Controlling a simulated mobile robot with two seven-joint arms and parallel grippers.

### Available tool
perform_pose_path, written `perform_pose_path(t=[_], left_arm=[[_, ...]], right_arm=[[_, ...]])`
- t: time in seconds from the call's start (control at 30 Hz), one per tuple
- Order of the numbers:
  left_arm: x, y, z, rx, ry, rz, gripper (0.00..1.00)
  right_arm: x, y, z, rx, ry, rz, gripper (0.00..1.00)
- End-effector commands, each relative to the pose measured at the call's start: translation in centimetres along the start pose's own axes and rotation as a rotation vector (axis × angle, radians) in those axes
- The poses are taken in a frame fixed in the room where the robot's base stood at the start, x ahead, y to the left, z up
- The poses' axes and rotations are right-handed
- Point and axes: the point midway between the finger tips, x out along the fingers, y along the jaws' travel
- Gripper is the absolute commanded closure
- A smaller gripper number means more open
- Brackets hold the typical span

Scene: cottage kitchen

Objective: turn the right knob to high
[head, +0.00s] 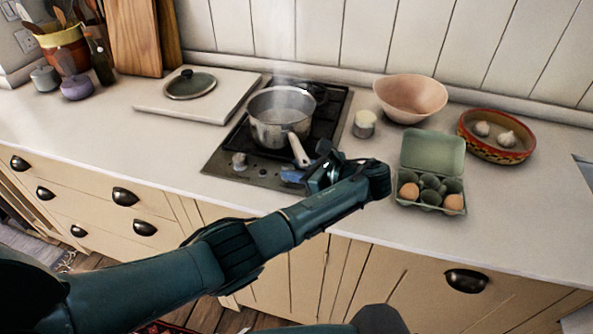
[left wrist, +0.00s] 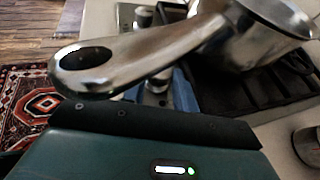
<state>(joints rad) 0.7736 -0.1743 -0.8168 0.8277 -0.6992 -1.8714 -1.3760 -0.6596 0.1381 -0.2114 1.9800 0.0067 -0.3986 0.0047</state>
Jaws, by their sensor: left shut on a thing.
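The stove (head: 220,166) is a dark cooktop with a steel front panel. Its left knob (head: 239,161) is uncovered. My left gripper (head: 293,175) is at the right end of the panel, shut on the right knob (left wrist: 157,84), just below the pot handle. In the head view the gripper covers this knob, so its setting cannot be read. In the left wrist view the handle crosses in front and hides part of the knob and the blue fingers. My right gripper is out of view.
A steaming steel pot (head: 270,128) stands on the stove, its handle (head: 299,150) reaching out close to my gripper. An egg carton (head: 431,153) lies to the right, near my wrist. A small jar (head: 364,124) and a pink bowl (head: 411,97) stand behind.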

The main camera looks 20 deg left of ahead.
Motion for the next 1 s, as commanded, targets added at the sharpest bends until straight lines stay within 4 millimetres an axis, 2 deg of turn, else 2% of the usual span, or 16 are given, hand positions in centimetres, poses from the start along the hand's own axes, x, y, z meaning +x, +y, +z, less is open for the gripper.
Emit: perform_pose_path(t=[0.37, 0.4, 0.63, 1.0], left_arm=[[0.09, 0.07, -0.09, -0.001, 0.002, 0.006, 0.94], [0.1, 0.07, -0.09, -0.001, 0.002, 0.006, 0.69], [0.07, 0.03, -0.04, -0.001, 0.001, 0.004, 0.5], [0.1, -0.01, 0.2, -0.002, 0.0, 0.003, 0.5]], right_arm=[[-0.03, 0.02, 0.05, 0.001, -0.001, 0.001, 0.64], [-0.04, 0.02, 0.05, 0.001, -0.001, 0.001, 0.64], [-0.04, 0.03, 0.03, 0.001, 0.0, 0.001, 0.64], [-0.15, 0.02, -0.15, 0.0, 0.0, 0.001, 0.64]])
